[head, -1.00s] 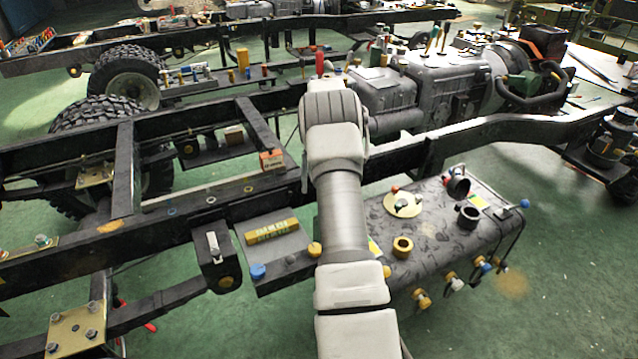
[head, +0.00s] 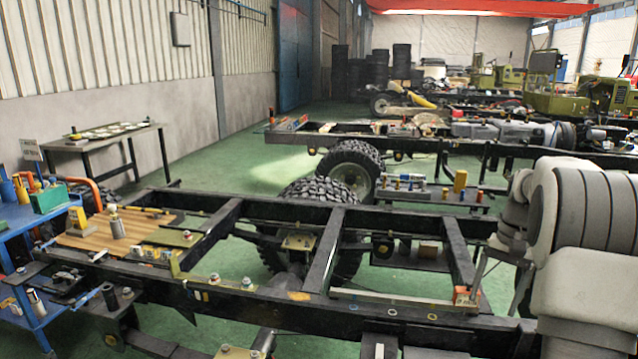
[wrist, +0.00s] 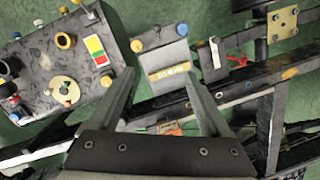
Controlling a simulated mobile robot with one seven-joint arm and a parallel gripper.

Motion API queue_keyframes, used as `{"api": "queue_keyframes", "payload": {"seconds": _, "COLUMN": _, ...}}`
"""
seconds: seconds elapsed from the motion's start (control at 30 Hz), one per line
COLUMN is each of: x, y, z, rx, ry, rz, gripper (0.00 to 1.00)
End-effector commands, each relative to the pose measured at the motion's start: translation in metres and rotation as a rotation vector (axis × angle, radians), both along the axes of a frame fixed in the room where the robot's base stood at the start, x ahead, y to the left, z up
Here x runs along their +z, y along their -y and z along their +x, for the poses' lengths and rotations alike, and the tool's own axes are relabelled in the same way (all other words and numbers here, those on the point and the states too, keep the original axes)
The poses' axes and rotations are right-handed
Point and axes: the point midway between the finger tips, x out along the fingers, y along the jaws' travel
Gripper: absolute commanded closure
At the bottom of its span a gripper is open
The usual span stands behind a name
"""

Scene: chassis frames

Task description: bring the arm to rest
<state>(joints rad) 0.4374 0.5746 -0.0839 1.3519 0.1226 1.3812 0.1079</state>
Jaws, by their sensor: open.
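My gripper (wrist: 160,92) shows in the wrist view. Its two grey fingers stand wide apart with nothing between them. It is above the truck chassis frame (wrist: 250,95), with a grey plate bearing a yellow label (wrist: 168,72) beyond the fingertips. A dark tank (wrist: 62,62) with a round cream flange and coloured caps lies to the left of the fingers. In the head view my pale arm fills the right edge, in front of the chassis frame (head: 190,290). My gripper is out of sight there.
A blue cart (head: 50,240) stands at the left, with a wooden board (head: 130,228) on the frame near it. A small table (head: 105,140) stands by the wall. Another chassis (head: 400,140) lies behind. Green floor (head: 225,180) is open between the wall and the frames.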

Motion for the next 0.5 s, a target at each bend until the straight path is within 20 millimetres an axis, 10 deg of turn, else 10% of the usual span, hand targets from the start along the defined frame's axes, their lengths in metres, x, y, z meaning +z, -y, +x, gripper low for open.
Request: {"api": "queue_keyframes", "payload": {"seconds": 0.5, "x": 0.139, "y": -0.127, "z": -0.081, "rx": 0.259, "ry": 0.258, "rz": -0.12, "gripper": 0.18}}
